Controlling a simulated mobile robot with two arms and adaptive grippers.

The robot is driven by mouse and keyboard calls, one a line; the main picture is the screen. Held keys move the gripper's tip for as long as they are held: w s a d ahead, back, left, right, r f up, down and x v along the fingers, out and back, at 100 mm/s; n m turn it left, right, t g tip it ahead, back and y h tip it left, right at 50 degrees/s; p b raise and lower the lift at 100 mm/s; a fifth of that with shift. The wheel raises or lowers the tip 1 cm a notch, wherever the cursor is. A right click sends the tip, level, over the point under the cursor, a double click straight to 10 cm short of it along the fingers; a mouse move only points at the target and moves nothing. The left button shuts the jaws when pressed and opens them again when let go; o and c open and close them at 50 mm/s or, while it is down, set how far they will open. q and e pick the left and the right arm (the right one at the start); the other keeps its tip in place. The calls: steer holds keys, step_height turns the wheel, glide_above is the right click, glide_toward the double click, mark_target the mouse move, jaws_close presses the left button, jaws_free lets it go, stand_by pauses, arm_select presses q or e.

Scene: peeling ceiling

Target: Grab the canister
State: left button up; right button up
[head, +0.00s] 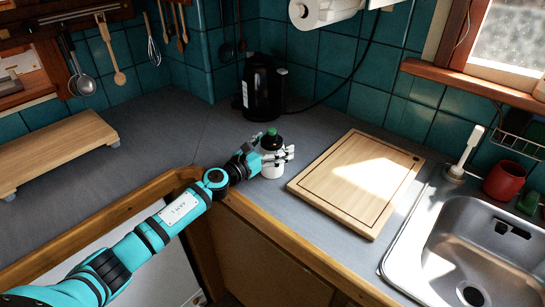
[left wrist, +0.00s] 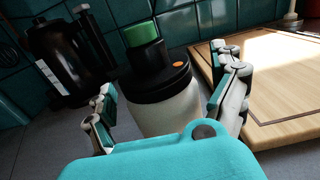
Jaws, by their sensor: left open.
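The canister (head: 271,163) is a white bottle with a black lid and a green cap. It stands upright on the grey counter, left of the cutting board. My left gripper (head: 275,155) is at the canister, with its fingers open around it. In the left wrist view the canister (left wrist: 165,95) stands between the two open fingers of the left gripper (left wrist: 170,105), with visible gaps on both sides. Its base is hidden behind the teal gripper body. My right gripper is not in view.
A black kettle (head: 262,88) stands behind the canister, with a cord along the wall. A wooden cutting board (head: 345,205) lies to the right, then the sink (head: 480,250) and a red mug (head: 504,181). A wooden stand (head: 50,150) is at the left; the counter between is clear.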

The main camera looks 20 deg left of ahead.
arm_select(q)
steer(key=shift+s+a, duration=0.1)
steer(key=shift+c, duration=0.6)
steer(key=c, duration=1.4)
steer(key=shift+r, duration=0.1)
steer(key=shift+r, duration=0.1)
